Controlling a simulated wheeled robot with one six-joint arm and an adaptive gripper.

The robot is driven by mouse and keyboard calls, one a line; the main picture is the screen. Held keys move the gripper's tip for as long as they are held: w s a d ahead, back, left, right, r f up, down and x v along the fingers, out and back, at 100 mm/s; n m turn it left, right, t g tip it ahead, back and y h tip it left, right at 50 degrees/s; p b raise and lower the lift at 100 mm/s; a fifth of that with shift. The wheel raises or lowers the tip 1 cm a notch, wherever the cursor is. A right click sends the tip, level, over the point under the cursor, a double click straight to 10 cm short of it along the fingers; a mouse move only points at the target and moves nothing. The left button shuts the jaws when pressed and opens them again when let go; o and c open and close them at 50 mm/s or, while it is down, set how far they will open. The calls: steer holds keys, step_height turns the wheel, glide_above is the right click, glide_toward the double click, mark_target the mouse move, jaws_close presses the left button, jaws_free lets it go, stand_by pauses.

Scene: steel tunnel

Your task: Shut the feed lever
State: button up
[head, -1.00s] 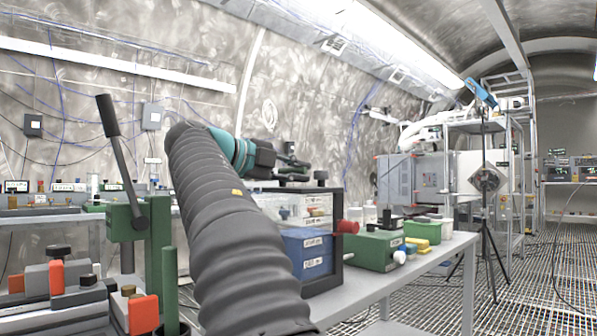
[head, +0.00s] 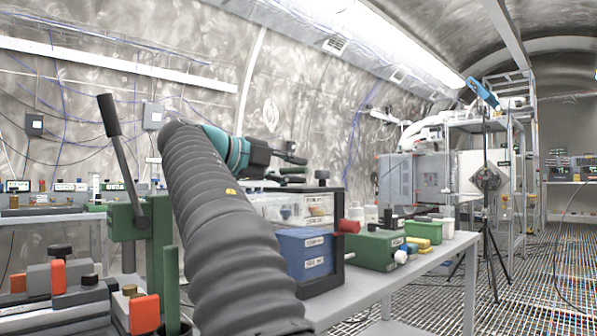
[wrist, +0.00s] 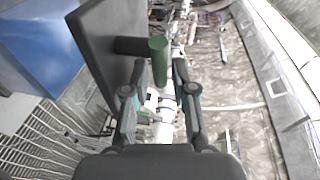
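In the wrist view a green rounded handle (wrist: 158,61) on a dark stub sticks out from a dark flat plate (wrist: 110,40). It may be the feed lever; no label shows. My gripper (wrist: 158,78) is open, with a finger on each side of the handle's near end. I cannot tell whether either finger touches it. In the head view my gripper (head: 298,160) is above the dark-framed cabinet (head: 338,215), pointing right. The handle is not clear there. A separate black-gripped lever (head: 112,118) leans up on a green stand (head: 128,222) at the left.
A green box (head: 374,250) and small items share the grey bench (head: 440,250). A tripod (head: 484,205) stands beyond on the grated floor, which is open at right.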

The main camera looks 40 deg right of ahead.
steer(key=a+r, duration=0.1)
steer(key=a, duration=0.5)
steer(key=shift+w+a+r, duration=0.15)
steer(key=shift+w+a, duration=0.1)
steer(key=shift+a, duration=0.1)
